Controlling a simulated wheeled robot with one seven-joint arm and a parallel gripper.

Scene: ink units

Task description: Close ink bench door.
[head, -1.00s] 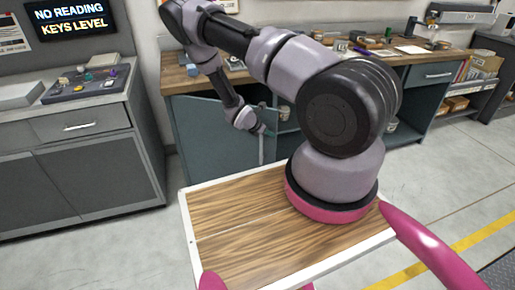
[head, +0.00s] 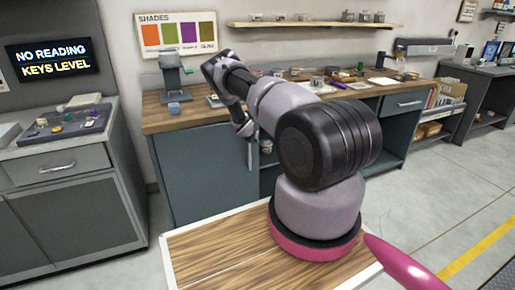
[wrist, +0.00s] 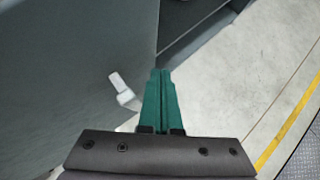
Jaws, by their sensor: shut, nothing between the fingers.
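The ink bench (head: 190,119) has a wooden top and a grey-teal door (head: 200,175) at its left front. The door looks close to the bench front; I cannot tell whether it is fully closed. My arm reaches over to the door's right edge, and my gripper is hidden behind the wrist in the head view. In the wrist view, my gripper (wrist: 161,75) shows its green fingers together and empty, beside the door's edge. The door panel (wrist: 60,70) fills the left of that view. A pale handle (wrist: 119,83) stands on it, left of the fingers; I cannot tell if they touch the door.
Right of the door is an open bay with shelves, then a drawer (head: 402,104). A grey cabinet (head: 75,205) stands at the left. My own wooden deck is in the foreground. Clear concrete floor (head: 430,200) with a yellow line lies to the right.

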